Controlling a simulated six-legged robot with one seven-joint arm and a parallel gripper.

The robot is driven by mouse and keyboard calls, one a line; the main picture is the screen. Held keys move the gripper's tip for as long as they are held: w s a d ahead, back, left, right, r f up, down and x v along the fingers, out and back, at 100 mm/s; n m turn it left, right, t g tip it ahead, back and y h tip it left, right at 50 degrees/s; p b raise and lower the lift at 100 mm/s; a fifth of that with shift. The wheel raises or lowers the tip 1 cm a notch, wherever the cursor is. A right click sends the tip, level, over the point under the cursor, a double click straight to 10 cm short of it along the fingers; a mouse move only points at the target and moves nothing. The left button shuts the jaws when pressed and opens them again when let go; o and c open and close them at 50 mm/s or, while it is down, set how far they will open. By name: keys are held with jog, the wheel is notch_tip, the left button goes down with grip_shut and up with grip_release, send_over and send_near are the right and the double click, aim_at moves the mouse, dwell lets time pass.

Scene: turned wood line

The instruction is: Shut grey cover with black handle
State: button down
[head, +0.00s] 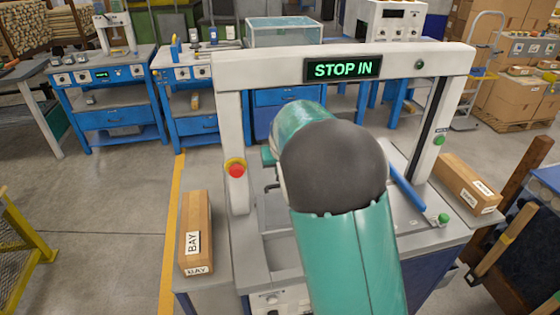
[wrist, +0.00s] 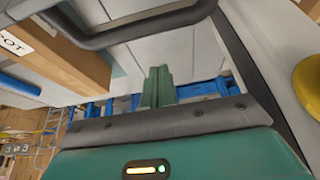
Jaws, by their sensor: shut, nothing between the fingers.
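The black handle (wrist: 145,24) crosses the top of the wrist view as a dark bent bar. A pale grey panelled surface (wrist: 130,60) shows behind it; I cannot tell whether this is the grey cover. My gripper (wrist: 157,72) shows as two green fingers pressed together, empty. Its tips point toward the handle and look apart from it. A grey surface (head: 278,215) shows left of the arm.
The frame carries a lit "STOP IN" sign (head: 342,68) and a red stop button (head: 236,170) on its left post. Wooden blocks stand at left (head: 195,235) and right (head: 465,185). A blue bar (head: 407,188) lies right of my arm.

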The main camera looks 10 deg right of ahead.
jog(key=s, duration=0.4)
jog(key=shift+s+r, duration=0.1)
jog(key=shift+s, duration=0.05)
dwell(0.5)
jog(key=shift+s+t, duration=0.2)
jog(key=shift+t, duration=0.1)
